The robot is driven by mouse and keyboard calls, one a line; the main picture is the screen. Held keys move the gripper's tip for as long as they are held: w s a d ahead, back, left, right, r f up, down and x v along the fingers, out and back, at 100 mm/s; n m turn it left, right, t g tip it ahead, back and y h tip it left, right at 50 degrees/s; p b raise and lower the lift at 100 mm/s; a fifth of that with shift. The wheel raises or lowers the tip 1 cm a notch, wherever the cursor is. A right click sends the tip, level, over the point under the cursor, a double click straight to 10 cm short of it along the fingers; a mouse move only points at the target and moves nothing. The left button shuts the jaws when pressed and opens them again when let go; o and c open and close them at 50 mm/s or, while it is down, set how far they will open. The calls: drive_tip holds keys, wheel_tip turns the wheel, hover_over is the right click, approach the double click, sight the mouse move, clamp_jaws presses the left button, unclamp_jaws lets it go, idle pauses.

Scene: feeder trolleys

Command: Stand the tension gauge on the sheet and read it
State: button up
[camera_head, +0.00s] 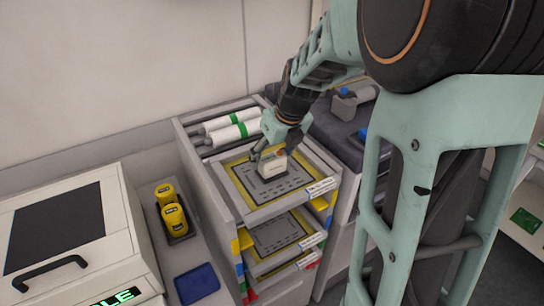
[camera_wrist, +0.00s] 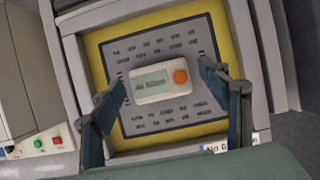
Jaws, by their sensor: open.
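The tension gauge (camera_wrist: 158,85) is a small cream box with a display and an orange round knob. It stands on the grey stencil sheet (camera_wrist: 190,36), which has rows of slots and a yellow border. The display shows dark characters too small to make out. My gripper (camera_wrist: 170,95) is open, with one finger on each side of the gauge and gaps between. In the head view the gauge (camera_head: 272,171) is on the sheet (camera_head: 245,183) in the top drawer of the trolley, under my gripper (camera_head: 268,153), which partly hides it.
A lower drawer (camera_head: 262,264) holds another sheet. White rolls with green bands (camera_head: 233,132) lie behind the top drawer. Yellow bottles (camera_head: 174,220) and a blue tray (camera_head: 197,283) sit on a ledge to the left, beside a white machine (camera_head: 120,215). A dark bench top (camera_head: 335,130) is at right.

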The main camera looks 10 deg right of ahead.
drive_tip(key=v, duration=1.1)
drive_tip(key=shift+s, duration=0.1)
